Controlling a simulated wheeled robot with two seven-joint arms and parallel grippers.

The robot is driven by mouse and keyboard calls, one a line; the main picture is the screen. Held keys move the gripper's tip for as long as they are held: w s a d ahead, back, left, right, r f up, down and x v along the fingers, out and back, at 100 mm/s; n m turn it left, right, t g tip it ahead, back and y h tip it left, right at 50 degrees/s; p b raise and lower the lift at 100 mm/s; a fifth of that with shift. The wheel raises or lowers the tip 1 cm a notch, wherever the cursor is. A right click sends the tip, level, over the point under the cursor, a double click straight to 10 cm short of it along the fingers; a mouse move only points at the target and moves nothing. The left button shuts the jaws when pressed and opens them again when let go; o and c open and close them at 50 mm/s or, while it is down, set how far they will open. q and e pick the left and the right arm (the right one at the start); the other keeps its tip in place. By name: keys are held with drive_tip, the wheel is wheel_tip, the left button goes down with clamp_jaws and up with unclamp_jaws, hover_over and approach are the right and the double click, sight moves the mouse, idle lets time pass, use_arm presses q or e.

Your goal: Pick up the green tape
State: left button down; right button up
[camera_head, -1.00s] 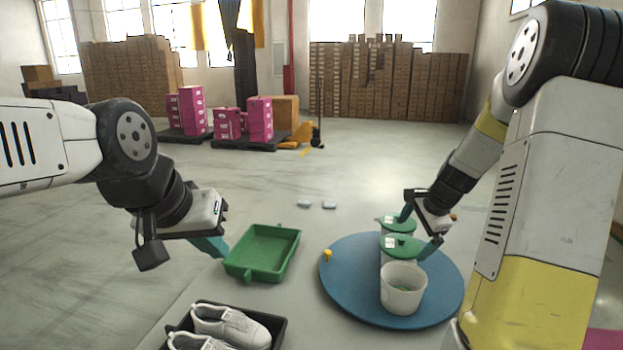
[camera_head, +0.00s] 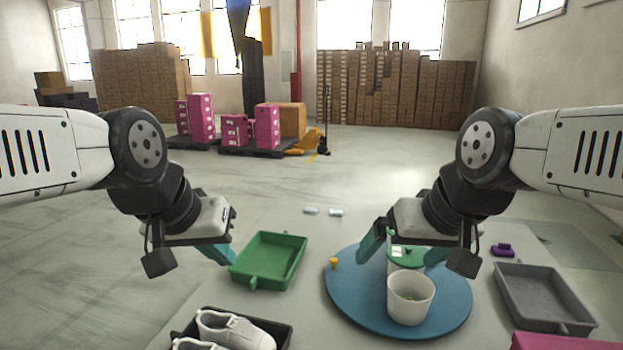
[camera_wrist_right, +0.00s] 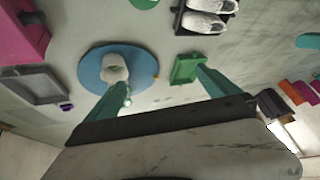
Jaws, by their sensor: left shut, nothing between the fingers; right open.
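I cannot pick out a green tape for certain. Something green lies inside the white cup (camera_head: 410,296), too small to identify. A round green piece (camera_wrist_right: 145,3) is cut off at the top edge of the right wrist view. Green-lidded containers (camera_head: 402,251) stand behind the cup on the blue round mat (camera_head: 345,297), partly hidden by my right gripper. My right gripper (camera_head: 405,252) is open and empty, its fingers spread above the mat; they also show in the right wrist view (camera_wrist_right: 160,82). My left gripper (camera_head: 220,255) is shut and empty, left of the green tray (camera_head: 262,284).
Shoes (camera_head: 232,329) sit in a dark tray at the front. A grey tray (camera_head: 515,290) and a purple object (camera_head: 503,250) lie to the right, with a pink box (camera_head: 560,342) at the front right. A small yellow item (camera_head: 334,263) is on the mat's left edge.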

drive_tip(key=shift+w, duration=0.1)
drive_tip(key=c, duration=0.6)
drive_tip(key=w+d+m+g, duration=0.2)
drive_tip(key=w+d, duration=0.2)
drive_tip(key=w, duration=1)
drive_tip(key=w+d+f+m+g+h, duration=0.1)
drive_tip(key=w+d+f, duration=0.2)
drive_tip(key=w+f, duration=0.35)
drive_tip(key=w+d+f+m, duration=0.2)
drive_tip(key=w+d+f, duration=0.15)
drive_tip(key=w, duration=0.55)
drive_tip(key=w+d+f+g, duration=0.1)
drive_tip(key=w+d+f, duration=0.2)
drive_tip(key=f, duration=0.8)
drive_tip(key=w+d+f+m+g, duration=0.1)
drive_tip(key=w+d+f, duration=0.2)
drive_tip(key=f, duration=0.8)
drive_tip(key=w+d+f+m+g+h, duration=0.1)
drive_tip(key=w+d+f, duration=0.1)
drive_tip(key=f, duration=1)
drive_tip(key=shift+w+d, duration=0.4)
drive_tip(key=shift+d, duration=0.25)
drive_tip(key=shift+s+a+f, duration=0.1)
drive_tip(key=shift+s+f, duration=0.05)
drive_tip(key=shift+f, duration=2.4)
